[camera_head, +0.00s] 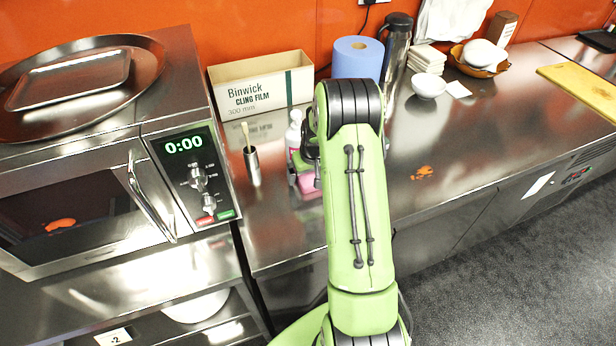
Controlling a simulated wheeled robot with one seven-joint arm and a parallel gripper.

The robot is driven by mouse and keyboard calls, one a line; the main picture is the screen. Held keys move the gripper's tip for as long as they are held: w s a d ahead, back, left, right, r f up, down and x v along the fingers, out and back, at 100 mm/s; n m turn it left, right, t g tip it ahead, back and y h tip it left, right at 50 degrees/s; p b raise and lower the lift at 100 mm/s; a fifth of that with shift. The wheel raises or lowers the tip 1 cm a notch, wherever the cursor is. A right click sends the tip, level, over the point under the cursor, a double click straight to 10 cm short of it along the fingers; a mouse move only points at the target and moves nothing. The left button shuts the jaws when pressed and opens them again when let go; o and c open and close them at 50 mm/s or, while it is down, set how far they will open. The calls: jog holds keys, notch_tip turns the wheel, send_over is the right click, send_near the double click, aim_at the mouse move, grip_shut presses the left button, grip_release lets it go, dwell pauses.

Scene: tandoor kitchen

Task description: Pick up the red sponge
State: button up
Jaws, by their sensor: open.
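A pinkish-red block that looks like the red sponge (308,187) is low on the steel counter, just left of my green arm. It sits at or in a small holder beside a white bottle (294,130); the arm hides part of it. My gripper (311,165) shows only as dark parts at the arm's left edge, open, over or beside the sponge. Its fingertips are mostly hidden, and I cannot tell whether they touch the sponge.
A microwave (90,190) bearing steel trays stands left. A metal cup with a brush (252,165) is left of the sponge. A cling film box (260,85), blue paper roll (357,58) and steel flask (396,50) stand behind.

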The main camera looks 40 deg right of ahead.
jog(key=shift+f, duration=0.15)
dwell(0.3)
jog(key=c, duration=1.1)
jog(key=shift+c, duration=0.2)
jog(key=shift+r, duration=0.25)
jog(key=shift+w+a+r, duration=0.1)
jog(key=shift+a, duration=0.05)
